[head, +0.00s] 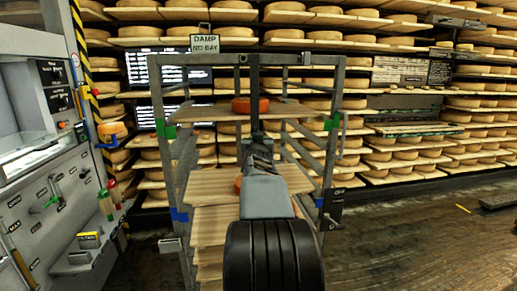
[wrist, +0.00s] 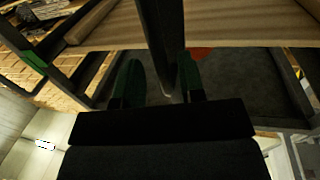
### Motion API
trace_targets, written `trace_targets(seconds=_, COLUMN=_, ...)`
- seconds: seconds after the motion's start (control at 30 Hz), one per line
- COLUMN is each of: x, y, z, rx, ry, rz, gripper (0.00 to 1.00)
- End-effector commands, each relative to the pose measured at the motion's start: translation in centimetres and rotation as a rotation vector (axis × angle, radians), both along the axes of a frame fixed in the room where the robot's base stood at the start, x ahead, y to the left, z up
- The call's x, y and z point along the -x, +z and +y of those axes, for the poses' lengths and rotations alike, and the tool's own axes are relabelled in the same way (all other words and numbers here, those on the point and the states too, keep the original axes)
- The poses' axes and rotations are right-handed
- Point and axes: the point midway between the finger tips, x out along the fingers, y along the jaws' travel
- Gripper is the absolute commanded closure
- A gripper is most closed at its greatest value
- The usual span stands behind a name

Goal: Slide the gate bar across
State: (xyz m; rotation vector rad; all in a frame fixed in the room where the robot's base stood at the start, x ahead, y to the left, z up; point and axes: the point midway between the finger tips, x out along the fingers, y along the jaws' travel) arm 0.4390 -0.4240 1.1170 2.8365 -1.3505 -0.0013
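A dark upright gate bar (head: 254,85) hangs from the top rail of a grey metal rack (head: 328,150), near the middle of its front. My gripper (head: 260,150) is at the lower part of the bar in the head view. In the wrist view the bar (wrist: 158,35) runs down between the two green-tipped fingers of my gripper (wrist: 160,80). A gap shows between the left finger and the bar. The right finger is close to the bar; I cannot tell if it touches. The bar's lower end is hidden by my arm in the head view.
The rack has wooden shelves (head: 205,188) and a reddish-orange wheel (head: 250,105) behind the bar. A grey control panel (head: 50,190) with levers stands at the left. Shelves of cheese wheels (head: 420,155) line the back wall. Floor (head: 420,240) is open at the right.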

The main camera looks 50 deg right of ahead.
Motion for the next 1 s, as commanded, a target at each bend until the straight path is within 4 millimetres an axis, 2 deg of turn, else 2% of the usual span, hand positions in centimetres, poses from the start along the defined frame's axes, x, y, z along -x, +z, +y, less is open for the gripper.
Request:
trace_targets(seconds=0.4, x=5.2, y=0.2, z=6.3, rx=0.002, ry=-0.002, rz=-0.003, gripper=0.64)
trace_targets(seconds=0.6, x=7.2, y=0.2, z=8.6, rx=0.001, ry=-0.003, rz=-0.002, gripper=0.64)
trace_targets(seconds=0.8, x=8.1, y=0.1, z=9.8, rx=0.000, ry=-0.003, rz=0.000, gripper=0.64)
trace_targets(seconds=1.0, x=8.4, y=0.0, z=10.0, rx=0.001, ry=-0.004, rz=-0.001, gripper=0.64)
